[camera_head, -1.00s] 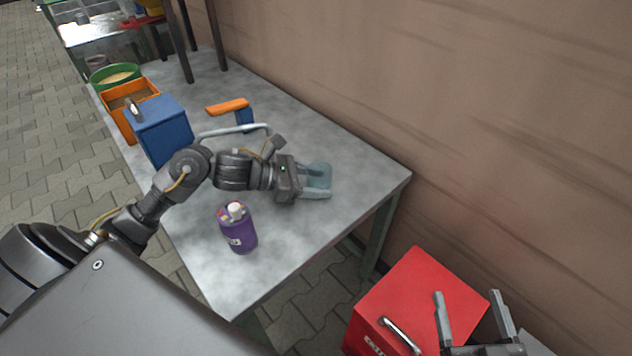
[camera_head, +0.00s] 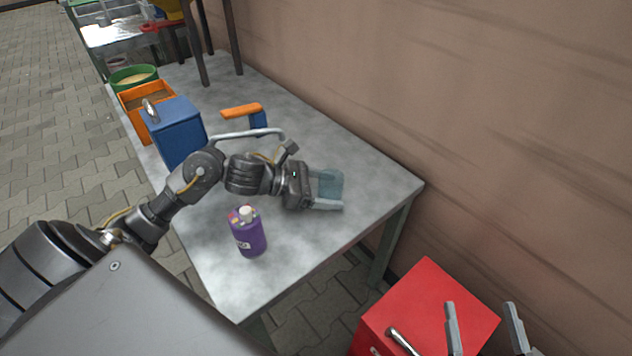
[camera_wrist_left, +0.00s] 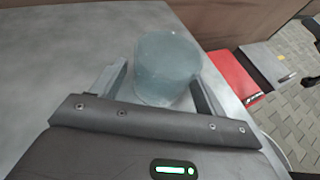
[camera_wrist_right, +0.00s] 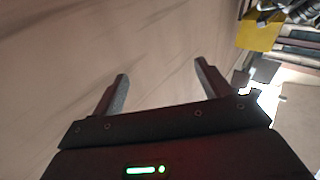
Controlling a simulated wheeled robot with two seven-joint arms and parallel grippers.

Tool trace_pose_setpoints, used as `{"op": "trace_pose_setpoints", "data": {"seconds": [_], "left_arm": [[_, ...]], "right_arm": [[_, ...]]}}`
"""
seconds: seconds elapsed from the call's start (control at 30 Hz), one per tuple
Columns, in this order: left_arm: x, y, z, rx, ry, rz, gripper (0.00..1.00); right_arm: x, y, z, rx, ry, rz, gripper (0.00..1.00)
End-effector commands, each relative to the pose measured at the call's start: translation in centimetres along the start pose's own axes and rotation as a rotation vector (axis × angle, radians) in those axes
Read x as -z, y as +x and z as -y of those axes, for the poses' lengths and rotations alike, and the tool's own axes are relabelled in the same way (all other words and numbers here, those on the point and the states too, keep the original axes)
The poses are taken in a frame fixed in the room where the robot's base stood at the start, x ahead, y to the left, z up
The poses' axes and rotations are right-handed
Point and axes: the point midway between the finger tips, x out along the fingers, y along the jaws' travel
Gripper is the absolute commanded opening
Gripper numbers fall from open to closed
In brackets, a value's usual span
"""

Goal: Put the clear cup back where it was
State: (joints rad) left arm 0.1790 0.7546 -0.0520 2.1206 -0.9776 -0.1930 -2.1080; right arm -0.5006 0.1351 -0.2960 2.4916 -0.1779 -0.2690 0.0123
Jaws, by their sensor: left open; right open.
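The clear cup (camera_head: 329,184) is a bluish see-through cup on the grey table (camera_head: 300,268), near its right end. In the left wrist view the cup (camera_wrist_left: 166,68) stands upright between the fingers. My left gripper (camera_head: 326,190) is open around the cup, with a finger on either side. I cannot tell whether either finger touches it. My right gripper (camera_head: 482,328) is open and empty above the red box (camera_head: 430,300). In the right wrist view its fingers (camera_wrist_right: 160,88) are apart with only the wall behind them.
A purple bottle (camera_head: 248,233) stands near the table's front edge, close to my left arm. A blue box (camera_head: 178,132), an orange bin (camera_head: 147,101), a green tub (camera_head: 133,77) and an orange-and-blue object (camera_head: 243,111) are further back. The wall (camera_head: 420,90) borders the table's far side.

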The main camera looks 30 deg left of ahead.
Motion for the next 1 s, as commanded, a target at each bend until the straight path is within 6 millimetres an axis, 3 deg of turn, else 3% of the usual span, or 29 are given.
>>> {"op": "trace_pose_setpoints", "data": {"seconds": [0.13,0.4,0.6,0.8,1.0], "left_arm": [[-0.2,-0.6,-0.1,-0.002,0.0,-0.002,0.74],[0.0,-6.9,0.0,-0.001,0.0,-0.007,0.74],[-0.1,-10.2,0.0,0.0,-0.002,-0.003,0.74],[-0.1,-11.8,0.0,-0.001,-0.001,-0.002,0.74],[-0.2,-12.2,0.0,0.0,-0.001,0.0,0.74]], "right_arm": [[-1.2,-0.3,-0.2,-0.009,0.002,0.088,0.77],[-1.7,-0.4,-0.5,-0.017,0.001,0.113,0.77],[-1.8,-0.4,-0.6,-0.018,0.001,0.12,0.77],[-1.9,-0.4,-0.6,-0.021,0.001,0.129,0.77],[-2.0,-0.4,-0.7,-0.022,0.001,0.131,0.77]]}}
